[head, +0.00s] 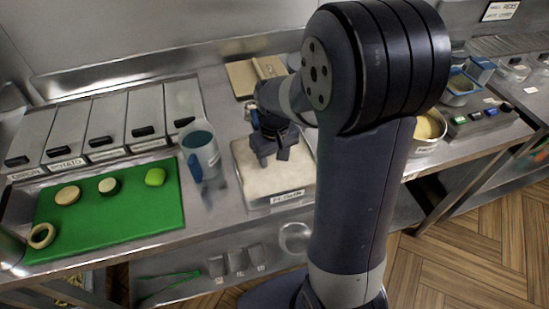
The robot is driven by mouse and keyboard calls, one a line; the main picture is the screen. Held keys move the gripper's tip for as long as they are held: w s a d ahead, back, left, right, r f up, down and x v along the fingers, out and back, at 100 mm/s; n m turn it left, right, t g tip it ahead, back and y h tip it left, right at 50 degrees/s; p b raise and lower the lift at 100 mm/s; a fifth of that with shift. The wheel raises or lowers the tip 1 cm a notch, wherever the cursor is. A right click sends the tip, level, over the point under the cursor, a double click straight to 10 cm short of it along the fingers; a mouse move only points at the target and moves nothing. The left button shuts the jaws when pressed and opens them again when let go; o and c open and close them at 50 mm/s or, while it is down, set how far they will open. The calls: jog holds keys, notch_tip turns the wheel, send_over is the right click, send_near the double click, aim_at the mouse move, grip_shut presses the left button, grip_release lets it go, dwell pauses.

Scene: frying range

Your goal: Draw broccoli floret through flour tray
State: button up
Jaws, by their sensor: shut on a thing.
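The flour tray (246,182) is a shallow metal tray of pale flour with a FLOUR label on its front, on the counter at the middle. My gripper (273,158) points down over the tray's left-centre, its fingertips at or just above the flour. It is shut on what I take to be the broccoli floret, which the dark fingers hide. I cannot tell whether the floret touches the flour. My arm covers the tray's right edge.
A green board (110,218) with several vegetable pieces, one bright green (155,177), lies left. A jug (203,152) stands close to the tray's left. Lidded bins (107,122) line the back left. A round pan of yellow contents (428,128) stands right.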

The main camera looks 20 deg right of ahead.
jog(key=shift+a, duration=0.15)
jog(key=shift+a, duration=0.5)
jog(key=shift+d, duration=1.3)
jog(key=shift+a, duration=1.3)
jog(key=shift+d, duration=0.65)
jog(key=shift+r+p, duration=3.4)
jog(key=shift+r, duration=0.6)
